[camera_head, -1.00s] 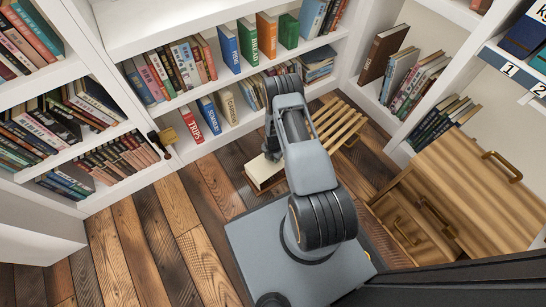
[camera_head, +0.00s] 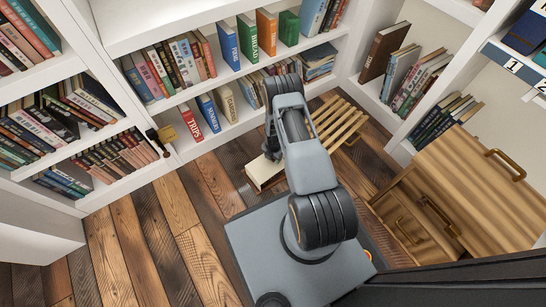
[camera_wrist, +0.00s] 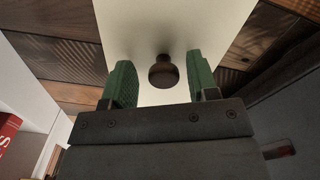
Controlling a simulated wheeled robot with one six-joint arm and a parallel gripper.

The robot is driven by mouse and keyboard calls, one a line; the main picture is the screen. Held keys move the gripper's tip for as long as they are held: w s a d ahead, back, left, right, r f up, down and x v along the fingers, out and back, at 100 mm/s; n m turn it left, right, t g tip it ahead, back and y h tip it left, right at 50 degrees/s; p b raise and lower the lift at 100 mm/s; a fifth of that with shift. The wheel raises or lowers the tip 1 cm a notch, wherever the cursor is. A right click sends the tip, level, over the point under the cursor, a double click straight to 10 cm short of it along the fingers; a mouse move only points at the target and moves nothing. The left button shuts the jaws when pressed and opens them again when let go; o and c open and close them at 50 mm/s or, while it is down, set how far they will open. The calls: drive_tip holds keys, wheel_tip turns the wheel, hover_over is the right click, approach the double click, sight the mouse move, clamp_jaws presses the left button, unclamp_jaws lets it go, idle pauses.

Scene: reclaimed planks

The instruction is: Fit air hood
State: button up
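A pale cream box-like thing (camera_head: 262,174) is low by the floor, left of my arm in the head view. In the wrist view its pale face (camera_wrist: 205,22) fills the upper middle and bears a dark round knob (camera_wrist: 163,72). My gripper (camera_wrist: 160,80) has two green-padded fingers, set apart on either side of the knob. Gaps show between the knob and both fingers, so my gripper is open and empty. In the head view my arm hides much of the fingers and the knob. I cannot tell which thing is the air hood.
A slatted wooden piece (camera_head: 338,122) stands behind my arm. White bookshelves (camera_head: 240,127) line the back and left. A wooden cabinet (camera_head: 465,185) with brass handles stands at the right. Plank floor (camera_head: 150,235) is clear at lower left.

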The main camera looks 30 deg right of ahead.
drive_tip(key=shift+o, duration=0.3)
wheel_tip(320, 180, up, 14)
drive_tip(key=p, duration=0.6)
drive_tip(key=shift+f, duration=0.1)
drive_tip(key=a+r+m+t+p, duration=0.15)
drive_tip(key=r+m+p, duration=0.55)
drive_tip(key=r, duration=1.5)
drive_tip(key=a+r+m+p, duration=0.35)
drive_tip(key=r+p, duration=0.65)
drive_tip(key=r, duration=1.2)
drive_tip(key=s+a+r+m+p, duration=0.1)
drive_tip(key=s+r+m+p, duration=0.3)
drive_tip(key=r, duration=0.6)
drive_tip(key=s+a+r+m+t+p, duration=0.1)
drive_tip(key=s+r+m+p, duration=0.4)
drive_tip(key=r, duration=0.6)
drive_tip(key=s+a+r+m+t+p, duration=0.1)
drive_tip(key=s+a+r+m+p, duration=0.2)
drive_tip(key=s+r+p, duration=0.4)
wheel_tip(320, 180, up, 3)
drive_tip(key=shift+r+m, duration=0.2)
drive_tip(key=shift+m, duration=0.55)
